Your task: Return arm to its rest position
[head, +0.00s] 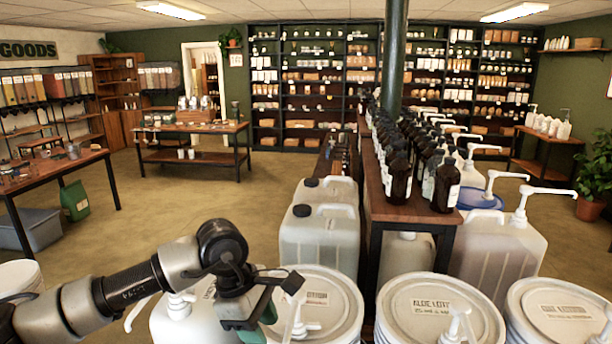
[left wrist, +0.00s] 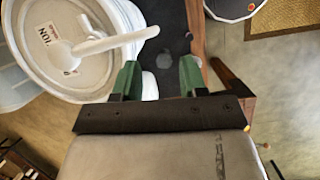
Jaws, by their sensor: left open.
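My left arm comes in from the left in the head view. Its gripper (head: 262,322) hangs over the front row of white pump buckets, with green fingers partly hidden by its own body. In the left wrist view the gripper (left wrist: 160,78) is open, its two green fingers apart with nothing held between them. A white bucket lid (left wrist: 30,30) with a white pump (left wrist: 100,44) lies left of the fingers there; the pump's spout ends close to the left finger. I cannot tell whether they touch. My right gripper is in neither view.
More lidded buckets stand to the right, one labelled aloe (head: 430,292) and another (head: 565,305) beside it. Behind are large translucent jugs (head: 318,240) and a wooden table (head: 405,212) crowded with dark bottles (head: 398,178). Open floor (head: 215,205) lies beyond the arm.

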